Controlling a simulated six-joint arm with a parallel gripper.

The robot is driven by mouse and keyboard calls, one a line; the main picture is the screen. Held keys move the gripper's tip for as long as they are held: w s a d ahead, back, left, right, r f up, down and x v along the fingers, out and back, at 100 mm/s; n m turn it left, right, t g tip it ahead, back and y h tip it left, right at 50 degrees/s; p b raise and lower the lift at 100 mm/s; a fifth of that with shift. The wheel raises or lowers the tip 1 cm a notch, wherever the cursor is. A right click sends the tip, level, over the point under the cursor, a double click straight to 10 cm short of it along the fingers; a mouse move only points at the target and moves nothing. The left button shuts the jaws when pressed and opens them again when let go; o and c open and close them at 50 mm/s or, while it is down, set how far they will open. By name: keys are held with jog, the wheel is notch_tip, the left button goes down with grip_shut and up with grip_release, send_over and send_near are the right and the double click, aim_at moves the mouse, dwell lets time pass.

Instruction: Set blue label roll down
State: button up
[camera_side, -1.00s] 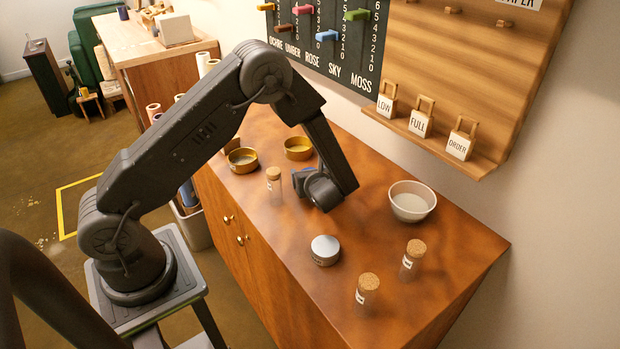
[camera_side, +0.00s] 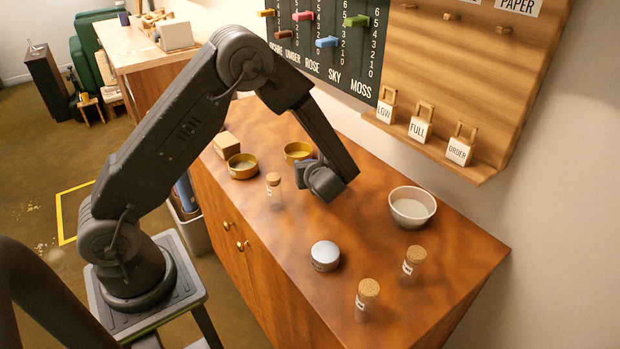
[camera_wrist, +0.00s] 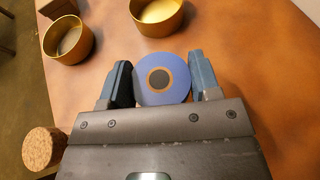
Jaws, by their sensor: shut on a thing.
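The blue label roll (camera_wrist: 178,90) shows in the wrist view as a blue ring with a brown core and dark centre hole. It sits between the two fingers of my gripper (camera_wrist: 162,82), which is shut on it. In the side view my gripper (camera_side: 302,172) is above the cabinet top, near the gold bowls, and the roll is hidden there by the gripper and wrist. I cannot tell whether the roll touches the wood.
Two gold bowls (camera_side: 242,166) (camera_side: 298,152) and a corked jar (camera_side: 273,190) stand close by. A white bowl (camera_side: 412,206), a grey round tin (camera_side: 325,255) and two more corked jars (camera_side: 367,298) (camera_side: 413,262) stand farther right. Bare wood (camera_side: 280,235) lies between.

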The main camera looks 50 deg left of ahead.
jog(key=r, duration=0.2)
jog(key=a+r, duration=0.1)
jog(key=r, duration=0.2)
jog(key=shift+w+r, duration=0.1)
jog(key=s+a+r, duration=0.1)
jog(key=s+a, duration=0.2)
jog(key=a, duration=1.5)
jog(key=s+a+r, duration=0.1)
jog(key=s+a, duration=0.2)
jog(key=a, duration=1.5)
send_over(266, 131)
notch_tip(266, 131, down, 8)
jog(key=shift+r, duration=0.25)
jog(key=shift+f, duration=1.95)
jog(key=shift+f, duration=0.15)
jog(key=o, duration=1)
